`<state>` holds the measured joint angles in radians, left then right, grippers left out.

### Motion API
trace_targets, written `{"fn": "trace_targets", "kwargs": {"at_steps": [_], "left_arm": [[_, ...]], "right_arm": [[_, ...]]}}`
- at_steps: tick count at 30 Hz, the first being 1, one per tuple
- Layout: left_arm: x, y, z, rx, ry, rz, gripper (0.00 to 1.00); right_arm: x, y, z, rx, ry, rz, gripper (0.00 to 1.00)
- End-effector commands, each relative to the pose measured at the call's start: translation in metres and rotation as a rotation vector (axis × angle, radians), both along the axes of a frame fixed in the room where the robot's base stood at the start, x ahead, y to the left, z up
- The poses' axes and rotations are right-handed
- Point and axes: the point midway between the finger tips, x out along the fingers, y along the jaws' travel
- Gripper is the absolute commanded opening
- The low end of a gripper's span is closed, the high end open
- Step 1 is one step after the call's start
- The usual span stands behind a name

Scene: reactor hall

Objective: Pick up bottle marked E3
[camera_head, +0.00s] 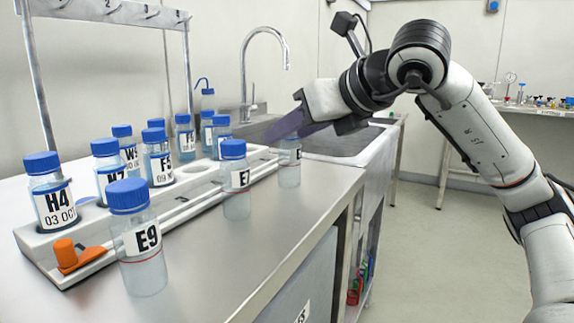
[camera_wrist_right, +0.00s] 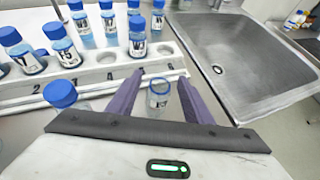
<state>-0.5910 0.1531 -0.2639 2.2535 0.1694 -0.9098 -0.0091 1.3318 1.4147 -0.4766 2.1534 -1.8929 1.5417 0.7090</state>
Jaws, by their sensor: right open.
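A clear bottle with a blue-rimmed top and white label stands on the steel counter (camera_head: 262,222) near the sink, beyond bottle E7. In the head view this bottle (camera_head: 290,170) shows only part of its label, an E; the rest is unreadable and its top is hidden by my gripper. My right gripper (camera_head: 288,125) is over it, with purple fingers pointing down and left. In the right wrist view the bottle (camera_wrist_right: 158,95) stands between the two open fingers of the gripper (camera_wrist_right: 160,77), with a gap on each side. My left gripper is out of view.
Bottles E7 (camera_head: 236,180) and E9 (camera_head: 139,240) stand nearer on the counter. A white rack (camera_head: 95,232) with several blue-capped bottles and an orange clip (camera_head: 70,255) runs along the left. The sink (camera_wrist_right: 245,55) lies right of the bottle in the wrist view.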

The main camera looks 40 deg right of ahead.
Motion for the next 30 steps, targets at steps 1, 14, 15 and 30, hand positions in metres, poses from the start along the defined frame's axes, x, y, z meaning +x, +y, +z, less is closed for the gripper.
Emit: {"fn": "trace_targets", "kwargs": {"at_steps": [1,14,15,30], "left_arm": [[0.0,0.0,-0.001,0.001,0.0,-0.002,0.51],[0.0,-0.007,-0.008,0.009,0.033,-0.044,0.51],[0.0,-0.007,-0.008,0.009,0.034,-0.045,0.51],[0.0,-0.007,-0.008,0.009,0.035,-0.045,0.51]], "right_arm": [[0.003,0.0,-0.002,0.001,0.001,0.001,0.46],[0.045,-0.006,-0.03,0.001,0.002,0.003,0.46],[0.046,-0.006,-0.03,0.001,0.001,0.003,0.46],[0.046,-0.006,-0.03,0.001,0.001,0.003,0.07]]}}
